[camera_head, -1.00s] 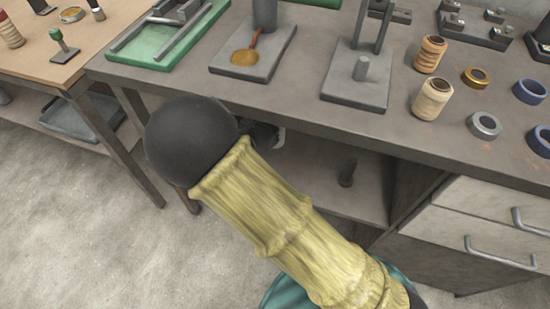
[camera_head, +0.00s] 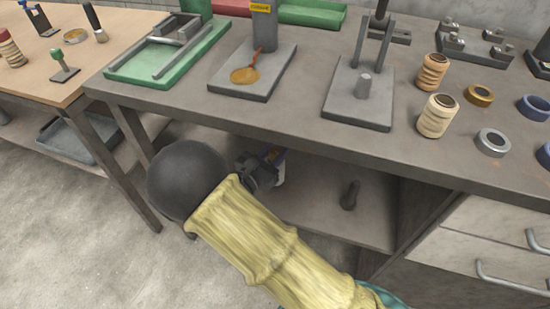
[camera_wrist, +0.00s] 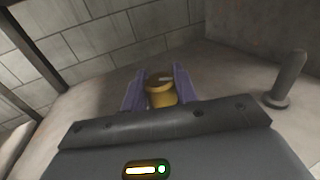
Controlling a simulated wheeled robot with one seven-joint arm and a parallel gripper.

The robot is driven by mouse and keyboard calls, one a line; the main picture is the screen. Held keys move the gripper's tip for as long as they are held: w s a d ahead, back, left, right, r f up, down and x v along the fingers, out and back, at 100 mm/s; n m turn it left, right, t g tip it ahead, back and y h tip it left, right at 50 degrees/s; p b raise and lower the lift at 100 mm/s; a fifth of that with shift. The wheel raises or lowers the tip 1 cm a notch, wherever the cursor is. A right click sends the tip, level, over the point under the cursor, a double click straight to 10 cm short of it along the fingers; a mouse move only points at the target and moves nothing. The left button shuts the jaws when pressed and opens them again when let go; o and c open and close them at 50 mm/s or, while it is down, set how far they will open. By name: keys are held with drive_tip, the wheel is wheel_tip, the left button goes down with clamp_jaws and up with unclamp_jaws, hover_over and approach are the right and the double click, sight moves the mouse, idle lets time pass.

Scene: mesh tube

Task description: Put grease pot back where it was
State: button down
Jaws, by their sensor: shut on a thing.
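The grease pot (camera_wrist: 161,92), a small yellow pot with an open-looking top, sits between the two purple fingers of my gripper (camera_wrist: 160,88) in the wrist view. The fingers are shut on it from both sides. In the head view my gripper (camera_head: 268,165) is below the workbench's front edge, at the opening over the lower shelf (camera_head: 310,205). Most of the pot is hidden there by the gripper and my arm. I cannot tell whether the pot touches the shelf.
A dark upright peg (camera_head: 350,195) stands on the lower shelf, right of my gripper; it also shows in the wrist view (camera_wrist: 288,80). The workbench top (camera_head: 310,120) overhangs the shelf. Drawers (camera_head: 490,240) are at the right. A table leg (camera_head: 135,165) is at the left.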

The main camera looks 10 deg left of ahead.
drive_tip(key=shift+f, duration=1.2)
drive_tip(key=c, duration=1.1)
unclamp_jaws()
drive_tip(key=shift+f, duration=0.1)
drive_tip(key=shift+s+r, duration=0.15)
drive_tip(key=shift+r, duration=0.05)
drive_tip(key=p+v, duration=0.3)
drive_tip(key=v, duration=0.8)
drive_tip(key=shift+s+a+f, duration=0.1)
drive_tip(key=shift+s+a, duration=0.1)
drive_tip(key=shift+s, duration=0.15)
